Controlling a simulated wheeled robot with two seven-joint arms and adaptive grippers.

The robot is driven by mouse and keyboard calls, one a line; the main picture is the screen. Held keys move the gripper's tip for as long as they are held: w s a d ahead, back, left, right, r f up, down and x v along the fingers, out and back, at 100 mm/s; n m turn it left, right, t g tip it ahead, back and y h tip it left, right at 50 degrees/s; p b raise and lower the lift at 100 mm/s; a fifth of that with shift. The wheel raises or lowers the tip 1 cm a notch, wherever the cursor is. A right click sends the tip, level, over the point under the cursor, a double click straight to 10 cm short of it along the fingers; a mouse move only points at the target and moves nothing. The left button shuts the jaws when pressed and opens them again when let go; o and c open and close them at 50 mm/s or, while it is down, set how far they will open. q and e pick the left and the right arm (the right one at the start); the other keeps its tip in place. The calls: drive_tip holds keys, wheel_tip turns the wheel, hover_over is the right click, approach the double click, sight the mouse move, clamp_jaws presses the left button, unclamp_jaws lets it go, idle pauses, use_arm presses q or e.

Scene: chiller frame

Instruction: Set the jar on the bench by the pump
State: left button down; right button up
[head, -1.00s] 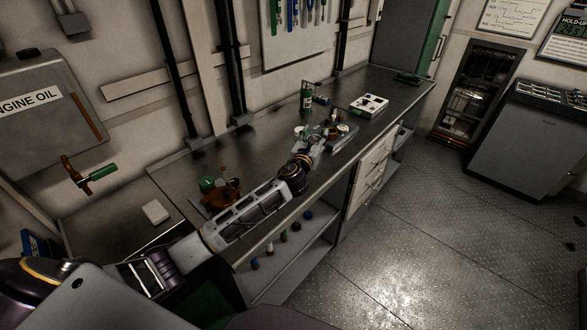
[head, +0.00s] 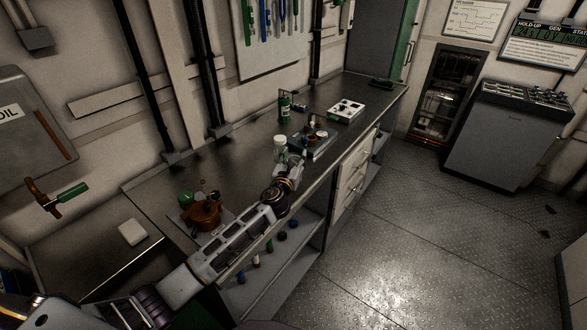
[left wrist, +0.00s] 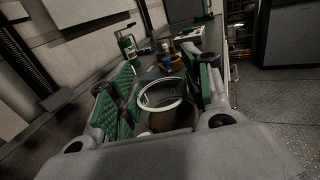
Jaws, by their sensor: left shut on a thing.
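My left gripper (head: 289,163) reaches over the dark bench (head: 255,148) from the left. In the left wrist view its green-padded fingers close on both sides of a clear glass jar (left wrist: 165,98). The jar's round rim faces up toward the wrist camera, and brown shows low inside or behind it. Its base is hidden, so I cannot tell whether it touches the bench. An orange-brown unit with a green part, which looks like the pump (head: 204,213), stands on the near end of the bench, behind my forearm in the picture. My right gripper is out of view.
A white-topped thing (head: 280,141) shows just beyond my left gripper. A tray with small parts (head: 313,141), a green bottle (head: 285,107) and a white box (head: 347,109) stand farther along. Bare bench lies between the pump and the gripper, along the wall side.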

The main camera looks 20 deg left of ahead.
use_arm(q)
drive_tip(key=shift+f, duration=0.2)
drive_tip(key=shift+f+b, duration=0.45)
drive_tip(key=shift+f, duration=1.35)
drive_tip(key=shift+f, duration=0.1)
drive_tip(key=c, duration=0.6)
unclamp_jaws()
drive_tip(key=shift+c, duration=0.2)
